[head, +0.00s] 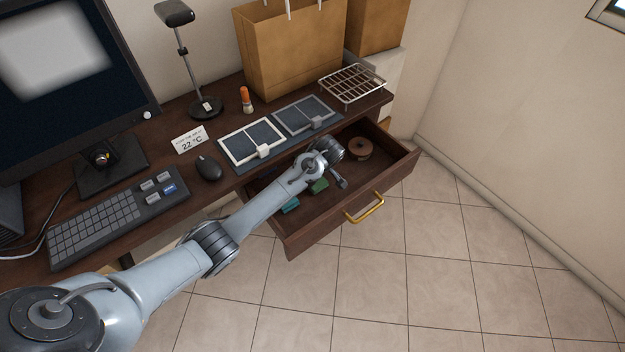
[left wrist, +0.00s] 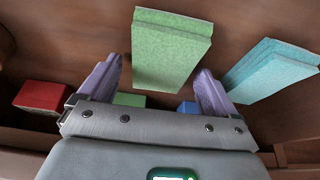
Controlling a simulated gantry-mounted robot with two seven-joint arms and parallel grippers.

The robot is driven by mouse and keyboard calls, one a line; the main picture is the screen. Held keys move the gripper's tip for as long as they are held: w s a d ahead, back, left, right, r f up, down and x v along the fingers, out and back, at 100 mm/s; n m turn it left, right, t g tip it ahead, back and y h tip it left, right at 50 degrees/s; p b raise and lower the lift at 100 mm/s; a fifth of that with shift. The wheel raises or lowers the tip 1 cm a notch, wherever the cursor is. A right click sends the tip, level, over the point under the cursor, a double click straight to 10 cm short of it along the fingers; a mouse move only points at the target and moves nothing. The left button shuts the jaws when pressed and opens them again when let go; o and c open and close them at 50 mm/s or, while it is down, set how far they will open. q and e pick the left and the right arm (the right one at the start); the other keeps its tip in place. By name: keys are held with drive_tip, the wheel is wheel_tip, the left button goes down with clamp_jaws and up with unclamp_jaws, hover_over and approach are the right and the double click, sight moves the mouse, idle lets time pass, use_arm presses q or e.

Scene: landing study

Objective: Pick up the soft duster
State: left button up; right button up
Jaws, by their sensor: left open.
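A pale green, felt-like block (left wrist: 168,55) lies in the open drawer (head: 368,176); a green block also shows in the head view (head: 319,186). A teal block (left wrist: 272,68) of similar texture lies to its right in the wrist view; it shows in the head view too (head: 290,205). No label shows which is the soft duster. My left gripper (left wrist: 159,66) is open and empty, its lilac fingers on either side of the green block's near end in the picture. Contact cannot be told. In the head view my wrist hides part of the drawer. My right gripper is not in view.
A red block (left wrist: 41,96), a smaller green block (left wrist: 129,100) and a blue block (left wrist: 187,107) lie near the gripper. A brown spool (head: 360,148) is in the drawer. An orange-and-white item (head: 246,98), mouse (head: 208,167) and keyboard (head: 118,217) are on the desk above.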

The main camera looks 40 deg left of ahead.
use_arm(q)
drive_tip(key=shift+f, duration=0.1)
idle(0.5)
drive_tip(key=shift+c, duration=0.7)
drive_tip(key=c, duration=0.9)
